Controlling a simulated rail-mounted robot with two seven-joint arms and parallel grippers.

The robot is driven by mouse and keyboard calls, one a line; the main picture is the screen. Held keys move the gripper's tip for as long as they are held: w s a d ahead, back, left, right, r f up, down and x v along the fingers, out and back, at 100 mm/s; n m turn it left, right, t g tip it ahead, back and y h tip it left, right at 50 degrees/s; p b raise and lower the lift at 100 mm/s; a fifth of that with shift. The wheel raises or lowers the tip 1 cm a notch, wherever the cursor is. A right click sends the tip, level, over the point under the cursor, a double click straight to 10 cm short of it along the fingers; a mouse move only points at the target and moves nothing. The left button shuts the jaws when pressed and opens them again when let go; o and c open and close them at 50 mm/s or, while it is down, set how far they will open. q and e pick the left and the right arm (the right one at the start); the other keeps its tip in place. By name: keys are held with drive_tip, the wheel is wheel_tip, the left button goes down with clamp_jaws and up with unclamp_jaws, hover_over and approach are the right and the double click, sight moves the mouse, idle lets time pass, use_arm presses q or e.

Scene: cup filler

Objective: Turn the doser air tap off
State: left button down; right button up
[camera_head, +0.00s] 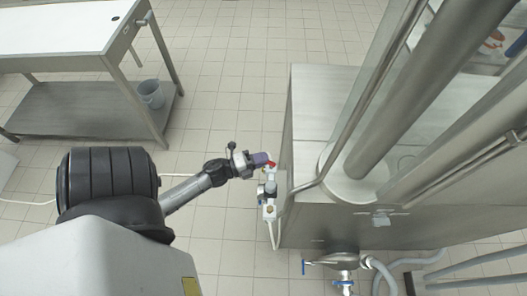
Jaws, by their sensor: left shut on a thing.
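The doser air tap (271,165) shows as a small red part at the top of a white and grey air fitting (269,208) on the left side of the steel machine. My left gripper (262,159) reaches in from the left and is shut at the tap's red part. Its fingers cover much of the tap, so the handle's exact angle is hidden. My right gripper is not in view.
The steel machine (320,100) fills the right side, with a slanted pipe rail in front. A valve with a blue handle (304,267) and hoses sits low at its front. A steel table (60,35) with a grey bucket (151,93) stands upper left. Tiled floor between is clear.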

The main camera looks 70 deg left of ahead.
use_arm(q)
drive_tip(key=shift+s+d+n+y+p, duration=0.25)
drive_tip(key=shift+n+y, duration=0.55)
drive_tip(key=shift+y, duration=0.45)
drive_tip(key=shift+s+d+n+y+p, duration=0.1)
drive_tip(key=shift+n+y+p, duration=0.25)
drive_tip(key=shift+n+y, duration=0.7)
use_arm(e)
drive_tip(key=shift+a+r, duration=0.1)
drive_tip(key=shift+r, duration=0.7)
use_arm(q)
drive_tip(key=shift+y, duration=0.3)
drive_tip(key=c, duration=1.4)
unclamp_jaws()
drive_tip(key=shift+c, duration=0.2)
